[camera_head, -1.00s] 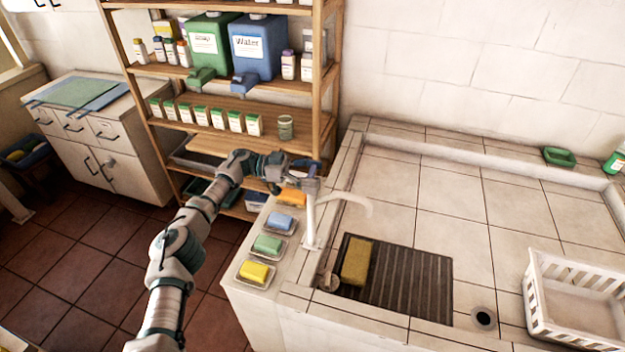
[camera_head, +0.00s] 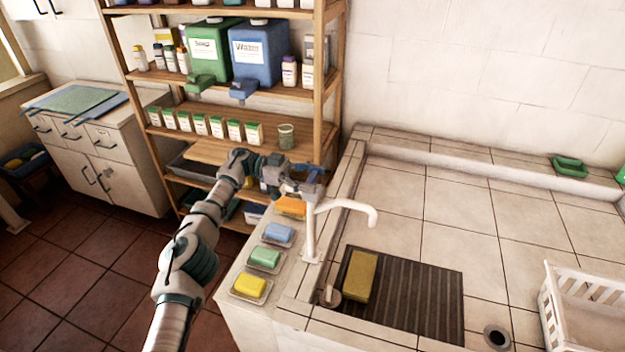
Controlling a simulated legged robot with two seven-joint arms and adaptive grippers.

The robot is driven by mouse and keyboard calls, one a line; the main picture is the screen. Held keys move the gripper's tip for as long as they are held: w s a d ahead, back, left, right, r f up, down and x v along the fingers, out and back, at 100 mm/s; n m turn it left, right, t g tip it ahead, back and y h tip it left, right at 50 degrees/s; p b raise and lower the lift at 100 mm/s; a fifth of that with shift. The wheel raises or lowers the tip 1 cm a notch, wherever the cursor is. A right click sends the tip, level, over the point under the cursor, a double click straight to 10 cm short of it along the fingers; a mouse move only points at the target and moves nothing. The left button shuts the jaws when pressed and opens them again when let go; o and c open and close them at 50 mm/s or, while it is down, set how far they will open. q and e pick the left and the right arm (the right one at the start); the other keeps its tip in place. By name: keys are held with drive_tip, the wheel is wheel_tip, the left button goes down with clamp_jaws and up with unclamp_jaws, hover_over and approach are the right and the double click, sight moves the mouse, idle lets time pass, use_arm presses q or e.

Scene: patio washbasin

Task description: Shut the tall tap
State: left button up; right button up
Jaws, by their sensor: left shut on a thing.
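The tall tap (camera_head: 310,235) is white and stands upright on the left ledge of the tiled basin. Its spout curves out to the right over the basin. My left gripper (camera_head: 312,184) is at the top of the tap and is shut on the tap's handle, which my fingers mostly hide. My left arm comes in from the bottom left, passing over the floor in front of the shelf. My right gripper is not in view.
Soap bars in dishes, among them a yellow bar (camera_head: 250,285), line the ledge. A sponge (camera_head: 360,276) lies on a dark ribbed mat (camera_head: 415,300). A white basket (camera_head: 590,310) stands at the right. A wooden shelf (camera_head: 328,90) rises behind my arm.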

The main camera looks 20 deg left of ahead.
use_arm(q)
drive_tip(key=shift+a+r, duration=0.1)
drive_tip(key=shift+r, duration=0.1)
drive_tip(key=o, duration=1.1)
drive_tip(key=shift+w, duration=0.1)
drive_tip(key=shift+o, duration=0.3)
drive_tip(key=shift+w+a+f, duration=0.1)
drive_tip(key=shift+f, duration=0.1)
